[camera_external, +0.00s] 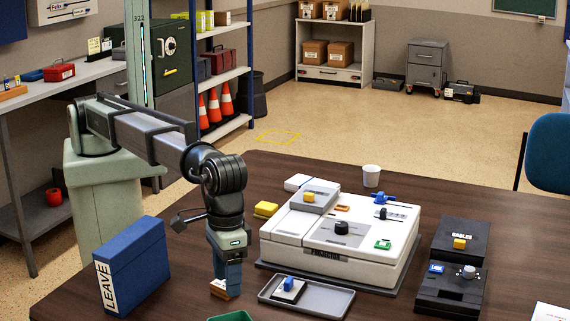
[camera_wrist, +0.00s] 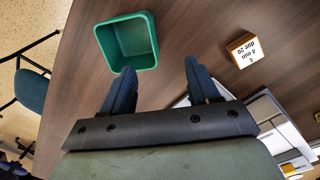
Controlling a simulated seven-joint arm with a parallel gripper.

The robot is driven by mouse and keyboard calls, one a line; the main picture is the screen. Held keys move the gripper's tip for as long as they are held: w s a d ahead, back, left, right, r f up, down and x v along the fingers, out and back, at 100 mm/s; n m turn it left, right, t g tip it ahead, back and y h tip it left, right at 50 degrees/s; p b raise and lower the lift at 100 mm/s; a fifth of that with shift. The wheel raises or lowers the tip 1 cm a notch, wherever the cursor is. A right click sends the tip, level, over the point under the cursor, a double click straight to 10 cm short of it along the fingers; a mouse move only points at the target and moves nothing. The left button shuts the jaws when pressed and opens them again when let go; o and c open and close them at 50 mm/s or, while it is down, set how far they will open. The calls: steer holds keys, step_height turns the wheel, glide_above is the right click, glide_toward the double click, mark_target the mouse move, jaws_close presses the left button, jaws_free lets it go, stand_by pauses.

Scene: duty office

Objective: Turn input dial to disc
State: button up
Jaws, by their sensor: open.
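A white console (camera_external: 290,252) stands on the brown table, with a round black knob (camera_external: 341,229) on a grey plate on its top. The plate's markings are too small to read, so I cannot tell which knob is the input dial or where it points. A second, silver knob (camera_external: 468,271) is on a black box at the right. My gripper (camera_external: 227,284) points down over the table, left of the console and apart from its knobs. In the wrist view my gripper (camera_wrist: 161,72) has its blue fingers apart with nothing between them.
A blue LEAVE binder (camera_external: 133,267) stands left of my gripper. A grey tray (camera_external: 335,304) lies in front of the console. A green bin (camera_wrist: 154,60) and a small lettered block (camera_wrist: 244,50) are near the fingers. A white cup (camera_external: 371,176) stands behind.

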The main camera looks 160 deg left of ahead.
steer(key=s+a+r+n, duration=0.3)
steer(key=a, duration=0.7)
steer(key=s+a+r+n, duration=0.3)
steer(key=a+r, duration=0.1)
steer(key=a, duration=0.5)
steer(key=n+g, duration=0.1)
steer(key=n, duration=0.4)
glide_toward(342, 224)
steer(key=f, duration=0.8)
steer(key=shift+s+d+f, duration=0.15)
steer(key=shift+d+f, duration=0.1)
steer(key=shift+f, duration=0.05)
steer(key=c, duration=1)
